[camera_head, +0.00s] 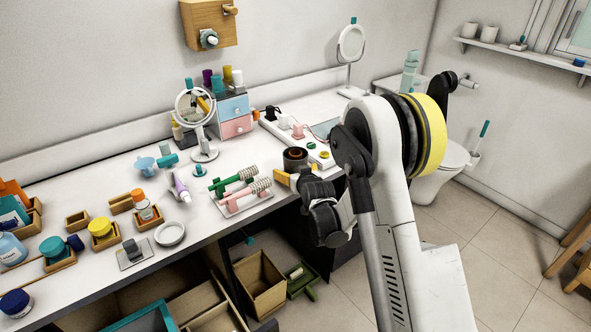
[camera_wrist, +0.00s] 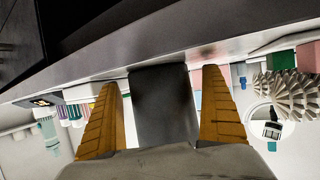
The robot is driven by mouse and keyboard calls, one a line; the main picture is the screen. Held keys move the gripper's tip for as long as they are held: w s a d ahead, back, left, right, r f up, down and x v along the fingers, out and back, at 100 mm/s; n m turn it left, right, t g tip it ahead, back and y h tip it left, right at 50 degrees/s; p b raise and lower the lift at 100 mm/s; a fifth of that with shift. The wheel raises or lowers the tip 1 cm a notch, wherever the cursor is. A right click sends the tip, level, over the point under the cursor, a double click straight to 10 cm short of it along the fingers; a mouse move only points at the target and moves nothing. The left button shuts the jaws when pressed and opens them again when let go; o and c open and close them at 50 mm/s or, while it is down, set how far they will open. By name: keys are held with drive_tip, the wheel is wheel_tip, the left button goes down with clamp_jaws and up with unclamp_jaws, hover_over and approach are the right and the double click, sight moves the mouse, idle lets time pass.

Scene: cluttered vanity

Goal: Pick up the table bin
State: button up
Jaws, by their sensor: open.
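The table bin (camera_head: 295,153) looks like a small dark round container with a brownish inside, and it stands upright on the white vanity top near the front edge. My gripper (camera_head: 285,177) is open at the counter's front edge, just in front of the bin and below its rim. In the wrist view my two orange fingers (camera_wrist: 162,115) are spread apart, with the dark grey side of what looks like the bin (camera_wrist: 163,95) between them. There is a gap at each finger, and I cannot tell how deep the bin sits between them.
Pink and green hair tools (camera_head: 243,190) lie left of the bin. A white tray (camera_head: 322,160) with small items lies behind and right of it. A round mirror (camera_head: 196,110) and a blue-and-pink drawer box (camera_head: 235,115) stand farther back. Open bins (camera_head: 262,285) sit below the counter.

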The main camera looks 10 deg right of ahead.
sight(295, 160)
drive_tip(key=c, duration=0.9)
drive_tip(key=shift+c, duration=0.2)
drive_tip(key=shift+r, duration=0.15)
drive_tip(key=shift+r, duration=0.3)
wheel_tip(295, 160, up, 4)
drive_tip(key=shift+f+p, duration=0.25)
drive_tip(key=shift+p, duration=0.9)
drive_tip(key=s+d+r+p, duration=0.3)
drive_tip(key=s+d+r, duration=0.3)
drive_tip(key=d, duration=0.4)
drive_tip(key=shift+r+p, duration=0.3)
